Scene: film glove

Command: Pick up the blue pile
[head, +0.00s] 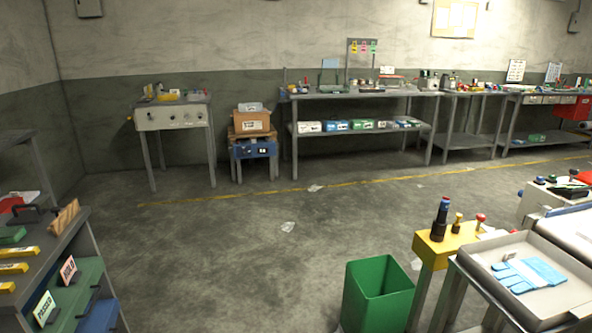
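A small blue pile (541,270), apparently light-blue gloves with white parts, lies in a shallow grey tray (571,300) at the right of the head view. The finger shapes of one glove spread toward the left side of the tray. A small grey item (509,256) lies in the tray just behind the blue pile. Neither of my grippers shows in the head view.
A green bin (378,297) stands on the floor left of the tray. A yellow-topped stand (428,246) with a dark upright handle is between them. A shelf with signs (68,272) is at left.

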